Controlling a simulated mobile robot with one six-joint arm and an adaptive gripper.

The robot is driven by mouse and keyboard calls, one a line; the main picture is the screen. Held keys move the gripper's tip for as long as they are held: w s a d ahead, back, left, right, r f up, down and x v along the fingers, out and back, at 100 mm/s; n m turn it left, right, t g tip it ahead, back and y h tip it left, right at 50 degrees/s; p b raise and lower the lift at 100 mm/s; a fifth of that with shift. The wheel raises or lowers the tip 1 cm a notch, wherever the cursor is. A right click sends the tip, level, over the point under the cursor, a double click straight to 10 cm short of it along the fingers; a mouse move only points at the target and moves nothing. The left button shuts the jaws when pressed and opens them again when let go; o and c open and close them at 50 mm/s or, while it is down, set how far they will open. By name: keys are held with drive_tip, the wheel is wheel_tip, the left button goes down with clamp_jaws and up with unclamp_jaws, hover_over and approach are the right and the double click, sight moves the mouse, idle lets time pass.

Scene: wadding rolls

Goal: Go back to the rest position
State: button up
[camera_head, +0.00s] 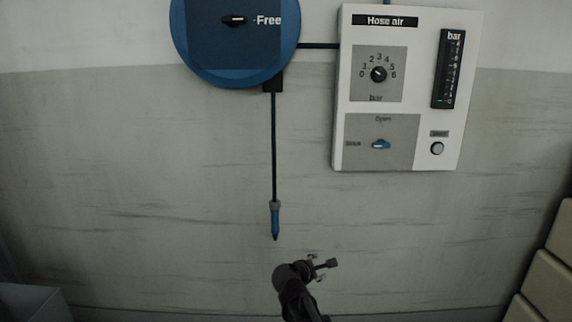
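My gripper (325,269) is low in the middle of the head view, at the end of my dark arm, and points to the right. Its fingers look small and dark, with a gap between them, and I see nothing held. A blue air nozzle (275,220) hangs on a black hose above and to the left of my gripper, apart from it.
A blue hose reel (236,72) marked "Free" is on the wall above. A white "Hose air" panel (458,100) with a knob, a blue lever and a bar gauge is at the upper right. Tan stacked shapes (549,284) stand at right, a grey box (35,302) at lower left.

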drive_tip(key=s+d+f+m+g+y, duration=0.4)
drive_tip(key=s+f+m+g, duration=0.1)
drive_tip(key=s+m, duration=0.5)
drive_tip(key=s+d+f+m+g+y, duration=0.35)
drive_tip(key=s+f+m+g, duration=0.2)
drive_tip(key=s+m, duration=0.4)
wheel_tip(320, 180, up, 36)
drive_tip(key=p, duration=3.5)
drive_tip(key=shift+s+f+p, duration=0.15)
drive_tip(key=shift+f+p, duration=0.05)
drive_tip(key=shift+p, duration=0.1)
drive_tip(key=shift+o, duration=0.3)
drive_tip(key=shift+a+n, duration=0.1)
drive_tip(key=shift+n, duration=0.15)
